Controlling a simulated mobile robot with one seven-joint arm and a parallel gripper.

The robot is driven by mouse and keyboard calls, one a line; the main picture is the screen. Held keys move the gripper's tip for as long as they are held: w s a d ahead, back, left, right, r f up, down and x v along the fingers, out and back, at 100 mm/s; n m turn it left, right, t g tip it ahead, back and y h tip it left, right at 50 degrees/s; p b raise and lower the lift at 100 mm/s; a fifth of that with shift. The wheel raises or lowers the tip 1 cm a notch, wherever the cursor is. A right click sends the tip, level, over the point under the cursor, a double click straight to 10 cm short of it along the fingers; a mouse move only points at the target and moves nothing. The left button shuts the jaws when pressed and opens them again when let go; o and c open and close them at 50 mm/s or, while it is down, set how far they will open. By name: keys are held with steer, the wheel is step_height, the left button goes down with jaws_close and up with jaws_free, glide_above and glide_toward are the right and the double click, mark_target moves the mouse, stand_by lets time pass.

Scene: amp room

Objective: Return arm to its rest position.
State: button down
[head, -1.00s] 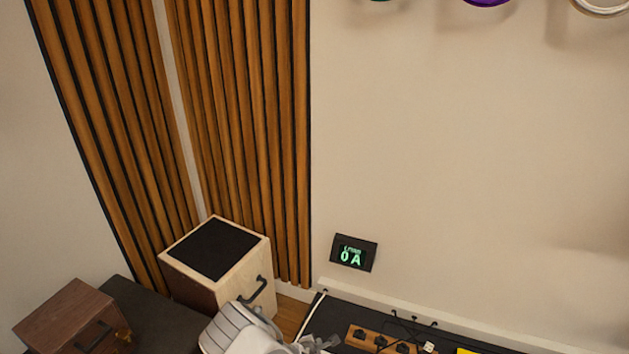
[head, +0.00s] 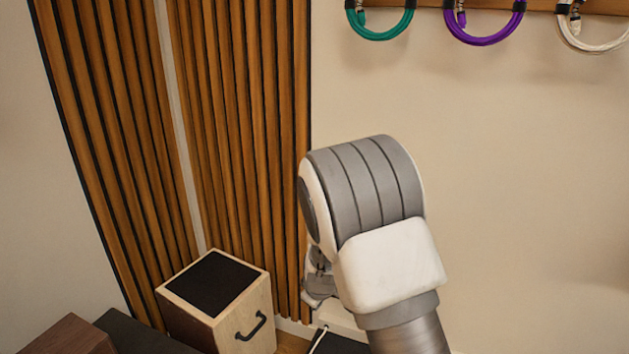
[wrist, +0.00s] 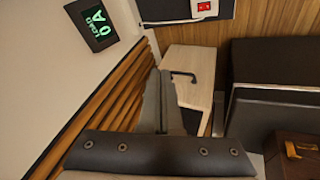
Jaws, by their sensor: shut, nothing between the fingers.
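My arm rises in front of the wall in the head view, its grey and white link bent over at the top. My gripper (head: 318,288) is partly hidden behind that link, low at its left side. In the wrist view the two grey fingers (wrist: 161,100) lie together, shut with nothing between them. In that view they point toward the pale wooden box and the slatted panel, with no clear contact.
A wooden box (head: 218,305) with a black top and handle stands in the corner by slatted panels (head: 240,130). A brown box (head: 72,338) is lower left. Green (head: 380,32), purple (head: 486,36) and white (head: 594,42) cables hang above. A lit display (wrist: 92,24) is on the wall.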

steer(key=s+d+r+m+y, duration=0.1)
steer(key=s+d+r+m, duration=0.2)
steer(key=s+r, duration=0.5)
steer(key=s+d+r+m, duration=0.2)
steer(key=s+d+r, duration=0.15)
steer(key=r, duration=0.75)
steer(key=s+d+r+m+h, duration=0.1)
steer(key=s+d+r+m, duration=0.2)
steer(key=s, duration=0.6)
steer(key=s+d+r+m, duration=0.2)
steer(key=s+d+r, duration=0.2)
steer(key=s, duration=0.6)
step_height(320, 180, up, 25)
steer(key=p, duration=2.5)
steer(key=shift+w+f, duration=0.15)
